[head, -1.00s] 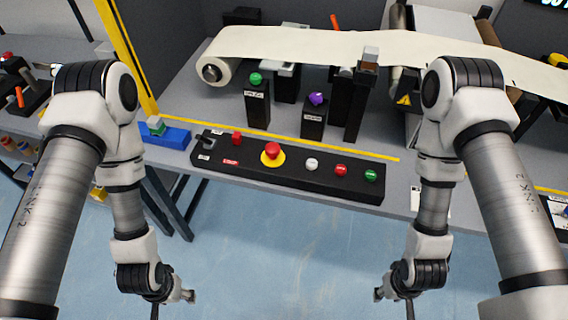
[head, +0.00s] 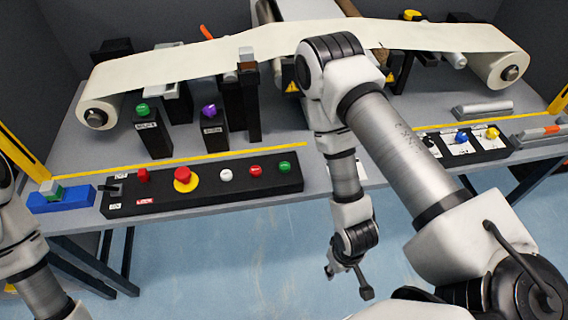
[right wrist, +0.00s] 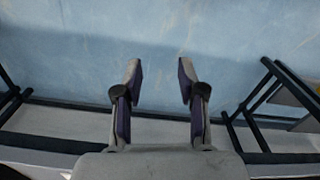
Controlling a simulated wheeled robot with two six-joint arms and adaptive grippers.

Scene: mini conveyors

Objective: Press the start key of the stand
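A long black control stand (head: 205,200) lies along the front of the table in the head view. My right gripper (head: 349,281) hangs in front of the table, below and right of the stand, touching nothing. In the right wrist view it is open and empty (right wrist: 160,75) above the blue floor. My left gripper is out of view.
Two black posts carry a green knob (head: 143,110) and a purple knob (head: 209,111) behind the stand. A cream belt (head: 210,55) runs behind them. A second button panel (head: 480,148) is at the right. A blue block (head: 62,203) lies left of the stand.

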